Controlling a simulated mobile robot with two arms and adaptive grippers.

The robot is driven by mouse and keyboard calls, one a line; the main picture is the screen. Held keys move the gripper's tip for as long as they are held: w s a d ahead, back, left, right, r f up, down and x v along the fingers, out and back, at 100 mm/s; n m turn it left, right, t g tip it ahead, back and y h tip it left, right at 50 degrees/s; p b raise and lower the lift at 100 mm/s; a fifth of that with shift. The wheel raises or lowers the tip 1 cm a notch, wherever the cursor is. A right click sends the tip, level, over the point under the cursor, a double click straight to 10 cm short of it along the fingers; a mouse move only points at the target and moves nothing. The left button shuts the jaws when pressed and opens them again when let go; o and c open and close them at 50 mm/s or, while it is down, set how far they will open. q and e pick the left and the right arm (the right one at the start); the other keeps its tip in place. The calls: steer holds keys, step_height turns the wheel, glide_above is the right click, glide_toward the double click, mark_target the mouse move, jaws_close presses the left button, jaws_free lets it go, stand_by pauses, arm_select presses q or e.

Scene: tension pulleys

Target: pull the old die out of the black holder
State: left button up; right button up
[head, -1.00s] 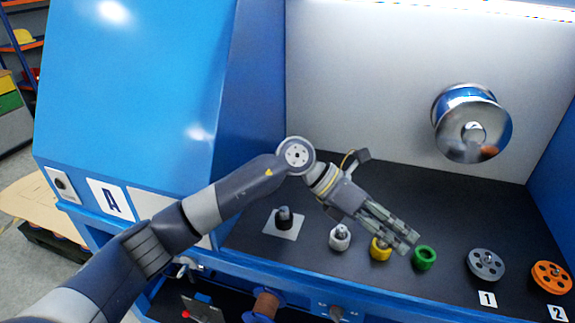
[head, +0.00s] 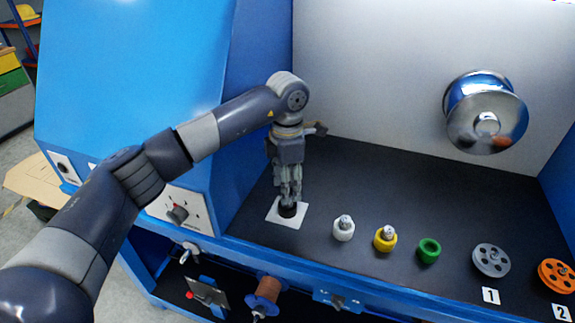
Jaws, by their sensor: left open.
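The black holder (head: 288,211) stands on a white square plate (head: 274,215) at the left of the dark work surface. My left gripper (head: 289,200) points straight down right over the holder, with its open fingers at the holder's top. The old die is not visible; the fingers cover the top of the holder. I cannot tell whether the fingers touch anything. My right gripper is not in view.
To the right stand a white holder (head: 343,230), a yellow holder (head: 385,240) and an empty-looking green ring (head: 429,251). A grey pulley (head: 491,260) and an orange pulley (head: 556,275) lie further right. A chrome spool (head: 486,112) is on the back wall.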

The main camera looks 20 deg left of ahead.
arm_select(q)
steer(key=shift+f+p, duration=0.3)
steer(key=shift+f, duration=1.7)
steer(key=shift+c, duration=0.6)
jaws_close()
